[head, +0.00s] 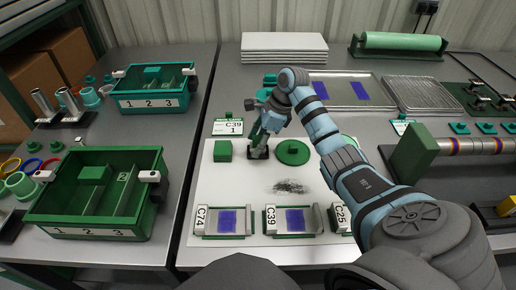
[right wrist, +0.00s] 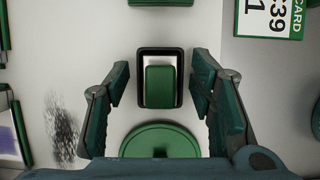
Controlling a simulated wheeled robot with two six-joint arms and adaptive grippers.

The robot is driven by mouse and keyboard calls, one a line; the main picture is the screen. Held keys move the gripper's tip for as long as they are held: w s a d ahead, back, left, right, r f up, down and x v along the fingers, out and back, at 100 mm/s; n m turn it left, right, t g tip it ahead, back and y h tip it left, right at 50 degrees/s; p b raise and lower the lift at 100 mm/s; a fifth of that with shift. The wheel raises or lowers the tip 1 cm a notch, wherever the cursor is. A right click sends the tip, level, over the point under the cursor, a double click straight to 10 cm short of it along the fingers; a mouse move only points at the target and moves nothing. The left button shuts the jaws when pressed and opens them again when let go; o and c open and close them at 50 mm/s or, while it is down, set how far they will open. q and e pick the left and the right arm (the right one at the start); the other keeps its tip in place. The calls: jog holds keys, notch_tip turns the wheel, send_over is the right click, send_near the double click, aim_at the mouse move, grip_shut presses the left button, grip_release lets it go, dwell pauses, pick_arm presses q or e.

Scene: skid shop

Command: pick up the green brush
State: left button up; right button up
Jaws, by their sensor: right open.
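What I take to be the green brush (right wrist: 159,88) shows in the right wrist view as a green block with a pale metal band, standing in a black-rimmed holder (right wrist: 159,52). My right gripper (right wrist: 160,76) is open, with one finger on each side of the holder and a gap on both sides. In the head view my right gripper (head: 262,133) points down over the white mat (head: 215,178), directly above the brush, which it mostly hides. My left gripper is not in view.
A round green lid (head: 293,153) sits close to the right of the gripper, and a green cube (head: 223,150) to the left. Card C39 (head: 230,127) stands behind. Labelled screens (head: 222,221) line the mat's front. Green bins (head: 98,195) stand on the left table.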

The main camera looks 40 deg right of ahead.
jog(key=shift+c, duration=0.4)
jog(key=shift+r, duration=0.1)
jog(key=c, duration=1)
grip_shut()
jog(key=shift+r, duration=0.15)
notch_tip(320, 180, up, 11)
jog(key=p, duration=0.4)
jog(key=shift+r, duration=0.2)
notch_tip(320, 180, up, 8)
jog(key=r+p, duration=0.1)
jog(key=p, duration=0.8)
send_over(258, 137)
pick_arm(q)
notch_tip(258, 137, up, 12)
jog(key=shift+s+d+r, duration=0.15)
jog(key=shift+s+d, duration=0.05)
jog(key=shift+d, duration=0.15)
pick_arm(e)
jog(key=shift+f, duration=0.35)
